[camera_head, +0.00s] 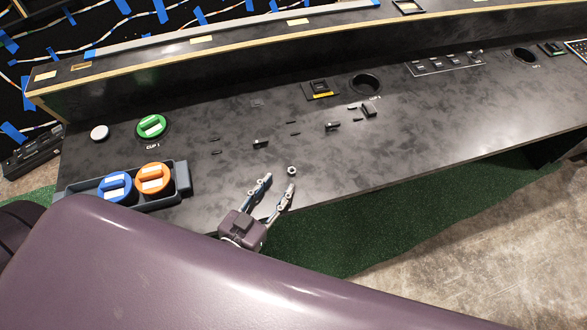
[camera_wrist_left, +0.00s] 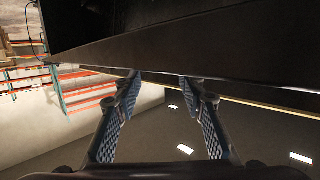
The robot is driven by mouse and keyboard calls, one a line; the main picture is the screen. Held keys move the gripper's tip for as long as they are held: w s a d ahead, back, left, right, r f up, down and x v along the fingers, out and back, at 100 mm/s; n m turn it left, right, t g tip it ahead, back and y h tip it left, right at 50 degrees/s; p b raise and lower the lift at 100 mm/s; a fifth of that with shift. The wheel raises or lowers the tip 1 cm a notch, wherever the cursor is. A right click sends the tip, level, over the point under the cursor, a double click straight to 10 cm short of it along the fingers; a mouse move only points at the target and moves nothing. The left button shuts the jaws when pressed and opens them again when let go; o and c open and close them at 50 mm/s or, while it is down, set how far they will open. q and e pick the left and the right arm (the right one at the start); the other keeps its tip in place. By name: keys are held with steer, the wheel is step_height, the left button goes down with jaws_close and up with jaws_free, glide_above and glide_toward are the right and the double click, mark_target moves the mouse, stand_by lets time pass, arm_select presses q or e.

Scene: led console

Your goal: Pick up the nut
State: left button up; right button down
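The nut (camera_head: 291,170) is a small light metal ring lying on the dark console top, near its front edge, in the head view. My left gripper (camera_head: 279,184) is at the console's front edge, its two fingers open and pointing toward the nut. The nut appears just beyond the fingertips, closer to the right finger, and not between them. In the left wrist view the open fingers (camera_wrist_left: 162,84) have nothing between them, and the nut cannot be seen. My right gripper is not in view.
A grey tray (camera_head: 185,180) with a blue cup (camera_head: 115,187) and an orange cup (camera_head: 152,178) stands at left. A green cup (camera_head: 151,126) sits behind it. Small dark parts (camera_head: 261,143) and switches (camera_head: 369,109) lie beyond the nut. The console's right front is clear.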

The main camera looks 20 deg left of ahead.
mark_target(290, 173)
arm_select(q)
steer(key=x, duration=0.3)
steer(key=p+x, duration=0.1)
steer(key=x, duration=0.1)
steer(key=shift+d, duration=0.3)
jaws_close()
